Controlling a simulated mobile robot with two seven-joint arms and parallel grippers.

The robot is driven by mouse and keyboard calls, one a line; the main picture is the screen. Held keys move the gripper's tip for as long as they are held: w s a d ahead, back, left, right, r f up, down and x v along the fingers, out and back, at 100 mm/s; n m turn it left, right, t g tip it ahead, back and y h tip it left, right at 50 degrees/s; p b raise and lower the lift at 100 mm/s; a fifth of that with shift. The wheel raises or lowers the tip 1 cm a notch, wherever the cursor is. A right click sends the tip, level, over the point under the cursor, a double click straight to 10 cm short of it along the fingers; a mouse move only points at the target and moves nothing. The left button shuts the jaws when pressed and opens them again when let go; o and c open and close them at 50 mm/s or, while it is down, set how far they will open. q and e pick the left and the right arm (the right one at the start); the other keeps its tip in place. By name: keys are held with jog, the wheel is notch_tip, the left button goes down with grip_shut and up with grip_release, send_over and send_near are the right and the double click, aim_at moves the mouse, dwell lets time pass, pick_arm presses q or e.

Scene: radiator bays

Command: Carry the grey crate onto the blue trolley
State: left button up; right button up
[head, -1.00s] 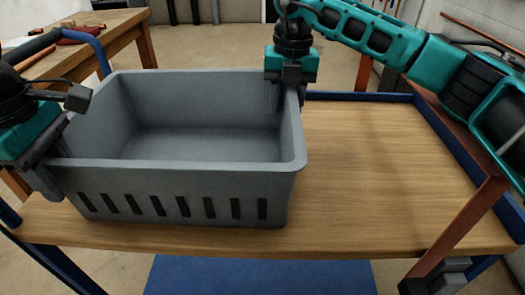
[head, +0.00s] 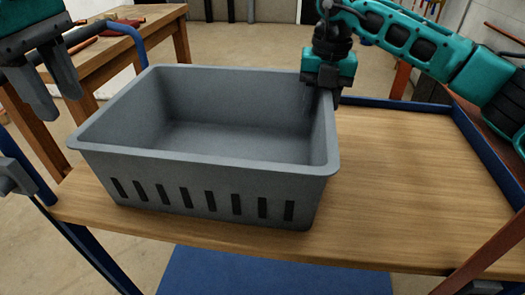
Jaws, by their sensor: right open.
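The grey crate (head: 215,175) is empty and sits upright on the wooden top of the blue trolley (head: 420,180), towards its left side. My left gripper (head: 56,98) is at the upper left, apart from the crate. Its two fingers are spread with nothing between them. My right gripper (head: 322,98) is at the crate's right rim near the far corner, with its fingers pointing down. It is open; the rim partly hides its fingers, so I cannot tell whether it touches the crate.
A wooden workbench (head: 150,28) with tools on it stands at the back left. The trolley has a blue raised edge (head: 465,135) and a blue lower shelf (head: 270,272). The wooden top is clear to the right of the crate.

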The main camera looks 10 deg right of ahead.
jog(key=r, duration=1.2)
jog(key=shift+s+d, duration=0.1)
jog(key=shift+d, duration=0.1)
pick_arm(q)
jog(key=shift+r, duration=0.1)
jog(key=s+a+p, duration=0.1)
jog(key=s+a, duration=0.1)
jog(key=a, duration=0.4)
jog(key=shift+s+a, duration=0.25)
jog(key=shift+s, duration=0.15)
pick_arm(e)
jog(key=shift+r, duration=0.6)
pick_arm(q)
notch_tip(320, 180, up, 12)
jog(key=p, duration=1.3)
pick_arm(e)
notch_tip(320, 180, up, 13)
jog(key=shift+f, duration=0.15)
